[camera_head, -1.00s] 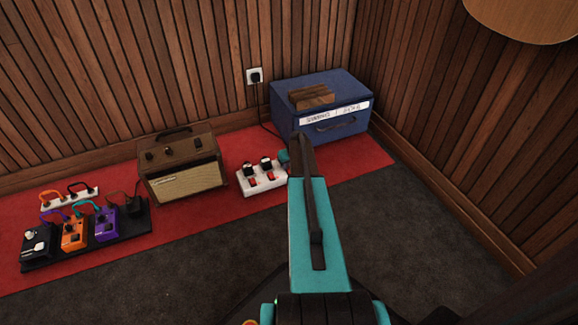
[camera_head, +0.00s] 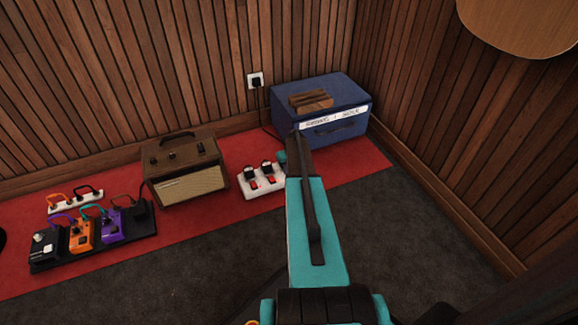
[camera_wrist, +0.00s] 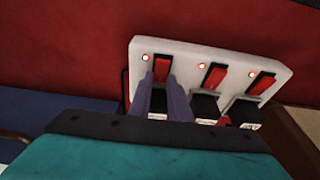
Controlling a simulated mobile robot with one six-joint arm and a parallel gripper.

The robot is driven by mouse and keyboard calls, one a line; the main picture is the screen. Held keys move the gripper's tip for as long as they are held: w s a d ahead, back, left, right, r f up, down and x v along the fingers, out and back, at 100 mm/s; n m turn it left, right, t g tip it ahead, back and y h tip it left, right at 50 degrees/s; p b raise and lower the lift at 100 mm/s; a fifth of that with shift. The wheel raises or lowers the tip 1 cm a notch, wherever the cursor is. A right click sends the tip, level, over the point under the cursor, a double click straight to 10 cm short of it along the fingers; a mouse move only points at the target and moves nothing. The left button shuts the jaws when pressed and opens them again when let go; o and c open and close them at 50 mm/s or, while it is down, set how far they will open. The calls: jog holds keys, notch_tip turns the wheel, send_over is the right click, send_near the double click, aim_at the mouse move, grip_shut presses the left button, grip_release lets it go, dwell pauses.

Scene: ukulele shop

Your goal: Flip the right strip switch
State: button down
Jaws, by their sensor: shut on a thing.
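The white power strip (camera_head: 262,193) lies on the red carpet. In the wrist view the strip (camera_wrist: 188,53) shows three red switches, each with a small lit indicator. The wrist view is turned round, so the strip's right switch (camera_wrist: 161,68) is at its left there. My gripper (camera_wrist: 160,78) has its two fingers on either side of the lower end of this switch, closed on it as far as I can tell. A black part shows between the fingers lower down. In the head view my arm hides the strip's right end and the fingertips.
A brown amplifier (camera_head: 186,174) stands left of the strip and a blue case (camera_head: 330,98) behind it on the right. A pedalboard (camera_head: 90,242) with cables is further left. Dark floor in front is clear. A wall outlet (camera_head: 256,80) is behind.

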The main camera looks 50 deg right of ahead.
dwell(0.3)
jog(key=c, duration=1.6)
grip_release()
jog(key=shift+c, duration=0.2)
jog(key=shift+r, duration=0.1)
jog(key=p+v, duration=0.5)
jog(key=v, duration=0.8)
jog(key=shift+r, duration=0.35)
jog(key=shift+w, duration=0.1)
